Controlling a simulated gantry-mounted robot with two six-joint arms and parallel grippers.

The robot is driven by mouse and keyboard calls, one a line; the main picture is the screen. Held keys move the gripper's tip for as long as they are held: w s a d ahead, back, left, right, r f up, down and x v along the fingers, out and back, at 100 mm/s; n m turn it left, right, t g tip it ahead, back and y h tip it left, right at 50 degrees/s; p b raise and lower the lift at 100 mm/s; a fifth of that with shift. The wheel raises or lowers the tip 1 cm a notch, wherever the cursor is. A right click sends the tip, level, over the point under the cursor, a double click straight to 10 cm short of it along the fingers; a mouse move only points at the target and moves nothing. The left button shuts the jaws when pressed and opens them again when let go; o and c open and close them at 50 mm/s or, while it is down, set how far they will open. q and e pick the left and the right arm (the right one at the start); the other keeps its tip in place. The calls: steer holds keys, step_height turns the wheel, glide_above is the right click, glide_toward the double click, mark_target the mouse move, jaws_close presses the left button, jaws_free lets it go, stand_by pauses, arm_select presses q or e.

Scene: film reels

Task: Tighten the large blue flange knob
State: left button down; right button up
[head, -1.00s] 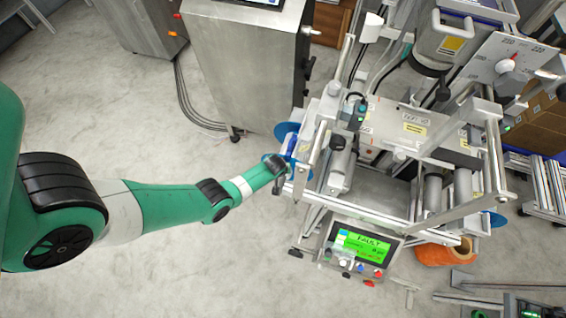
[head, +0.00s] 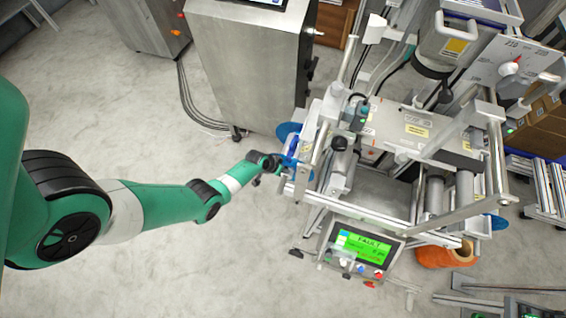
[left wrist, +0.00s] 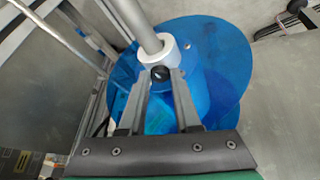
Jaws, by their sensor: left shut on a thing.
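The large blue flange (head: 288,131) is on the left side of the machine and also fills the middle of the left wrist view (left wrist: 222,62). A metal shaft with a white collar (left wrist: 172,50) stands at its centre. A small dark round knob (left wrist: 160,73) sits beside the collar. My left gripper (left wrist: 160,80) is shut on this knob, one finger on each side. In the head view my left gripper (head: 281,163) reaches the flange from the left, and its fingertips are hard to make out. My right gripper is not in view.
The machine frame (head: 312,165) has rails and rollers close to my left gripper. A control panel (head: 360,247) with a green "FAULT" screen stands in front. A steel cabinet (head: 245,65) stands behind. An orange spool (head: 440,255) lies at the lower right.

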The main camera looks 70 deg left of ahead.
arm_select(q)
steer(key=shift+f+m, duration=0.1)
steer(key=shift+m, duration=0.2)
steer(key=c, duration=0.6)
jaws_free()
steer(key=p+v, duration=0.8)
steer(key=v, duration=0.3)
steer(key=shift+s+r, duration=0.2)
steer(key=shift+r, duration=0.1)
steer(key=shift+c, duration=0.2)
